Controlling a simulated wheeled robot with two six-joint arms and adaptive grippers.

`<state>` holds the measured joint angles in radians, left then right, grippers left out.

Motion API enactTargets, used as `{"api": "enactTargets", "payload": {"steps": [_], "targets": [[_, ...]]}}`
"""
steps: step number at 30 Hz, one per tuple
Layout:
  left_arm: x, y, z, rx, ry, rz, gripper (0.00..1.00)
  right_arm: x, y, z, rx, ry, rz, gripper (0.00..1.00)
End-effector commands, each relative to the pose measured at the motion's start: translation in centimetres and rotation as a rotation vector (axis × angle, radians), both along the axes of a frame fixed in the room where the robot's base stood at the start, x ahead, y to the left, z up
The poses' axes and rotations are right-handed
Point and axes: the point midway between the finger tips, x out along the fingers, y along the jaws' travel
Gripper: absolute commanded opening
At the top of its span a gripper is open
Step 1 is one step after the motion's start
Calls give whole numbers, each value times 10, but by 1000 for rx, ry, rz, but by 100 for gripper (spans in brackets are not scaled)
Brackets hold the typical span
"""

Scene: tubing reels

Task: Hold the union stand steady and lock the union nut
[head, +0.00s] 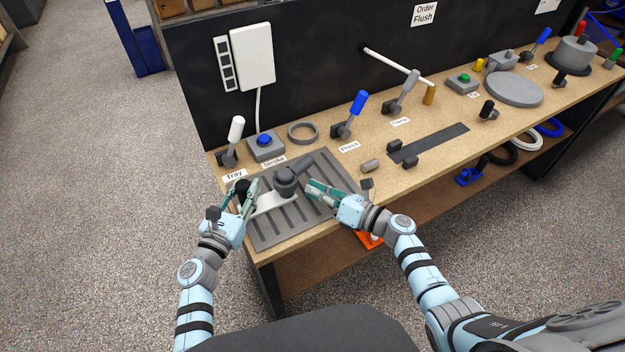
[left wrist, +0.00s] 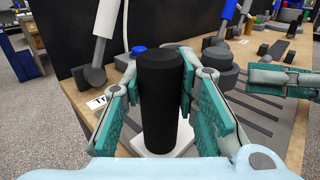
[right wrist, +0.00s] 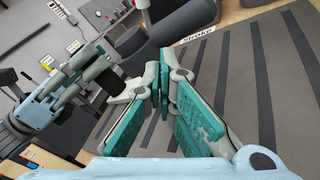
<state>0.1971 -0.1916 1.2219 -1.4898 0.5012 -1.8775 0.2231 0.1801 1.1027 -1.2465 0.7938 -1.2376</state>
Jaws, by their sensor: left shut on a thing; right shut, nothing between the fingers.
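The union stand has a dark grey round body (head: 287,185) on the ribbed grey tray, a pale flat arm (head: 275,203) and an upright black handle (left wrist: 160,100) at the arm's left end. My left gripper (head: 246,188) is shut around the black handle, one finger on each side. A dark round piece with a short stub, seemingly the union nut (head: 287,174), sits on top of the body. My right gripper (head: 314,190) is shut and empty, just right of the body. In the right wrist view its fingertips (right wrist: 163,75) meet below the dark body (right wrist: 180,28). Whether they touch it is unclear.
The ribbed tray (head: 262,236) lies at the bench's left end. Behind it stand a white lever (head: 236,130), a blue button box (head: 266,146), a grey ring (head: 302,132) and a blue lever (head: 356,105).

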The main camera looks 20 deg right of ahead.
Motion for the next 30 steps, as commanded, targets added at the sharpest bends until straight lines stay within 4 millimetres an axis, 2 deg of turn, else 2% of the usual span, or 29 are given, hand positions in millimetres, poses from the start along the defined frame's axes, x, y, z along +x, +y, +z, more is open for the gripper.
{"api": "enactTargets", "payload": {"steps": [10, 22, 30], "targets": [[0, 0, 0, 1, 1, 0, 0, -19, 2, -2, 0, 2, 0, 0], [0, 0, 0, 1, 1, 0, 0, -23, 2, -2, 0, 0, 0, 0], [0, 0, 0, 1, 1, 0, 0, -48, 4, -4, 0, 1, 0, 0]]}}
